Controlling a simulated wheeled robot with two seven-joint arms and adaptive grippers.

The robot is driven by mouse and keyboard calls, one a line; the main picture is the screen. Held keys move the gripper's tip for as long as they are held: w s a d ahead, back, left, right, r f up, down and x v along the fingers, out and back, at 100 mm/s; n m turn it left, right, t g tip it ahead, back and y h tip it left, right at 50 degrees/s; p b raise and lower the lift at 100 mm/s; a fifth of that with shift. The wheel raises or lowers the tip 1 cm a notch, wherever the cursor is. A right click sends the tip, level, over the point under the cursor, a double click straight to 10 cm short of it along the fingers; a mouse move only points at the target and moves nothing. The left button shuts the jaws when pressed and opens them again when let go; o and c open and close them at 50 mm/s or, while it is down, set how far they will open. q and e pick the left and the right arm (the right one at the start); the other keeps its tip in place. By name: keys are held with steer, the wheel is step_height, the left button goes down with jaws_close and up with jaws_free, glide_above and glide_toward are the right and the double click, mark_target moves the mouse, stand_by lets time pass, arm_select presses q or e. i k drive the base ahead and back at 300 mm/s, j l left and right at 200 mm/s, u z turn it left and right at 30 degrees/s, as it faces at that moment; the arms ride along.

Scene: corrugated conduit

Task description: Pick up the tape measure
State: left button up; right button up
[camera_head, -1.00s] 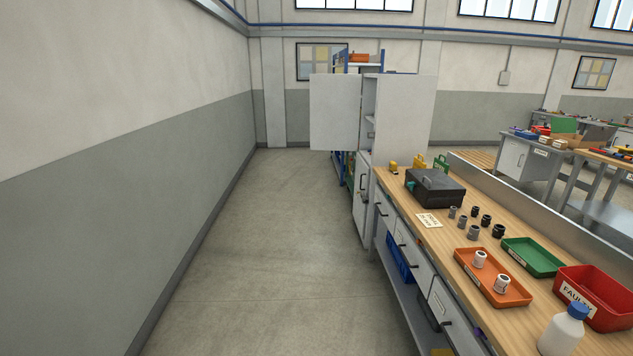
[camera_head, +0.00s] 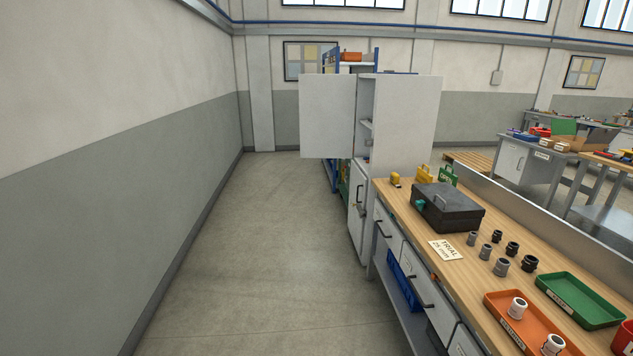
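A small yellow object with a dark part (camera_head: 395,179), which looks like the tape measure, sits on the workbench (camera_head: 408,208) near its far left corner. It is left of the black toolbox (camera_head: 447,207), with clear wood between them. It is small in view, so its details are hard to tell. Neither of my grippers shows in the head view.
A grey cabinet (camera_head: 408,120) with its upper door (camera_head: 327,115) open stands beyond the bench. The aisle floor (camera_head: 260,260) is clear.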

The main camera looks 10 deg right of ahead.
mark_target(394, 179)
steer(key=i+j+z, duration=0.1)
steer(key=i, duration=1.5)
steer(key=i+z, duration=0.35)
steer(key=i+j+z, duration=0.1)
steer(key=i+z, duration=0.5)
steer(key=z, duration=0.25)
steer(key=i+z, duration=0.3)
steer(key=z, duration=0.15)
steer(key=i+j+z, duration=0.1)
steer(key=i+z, duration=0.15)
steer(key=z, duration=0.25)
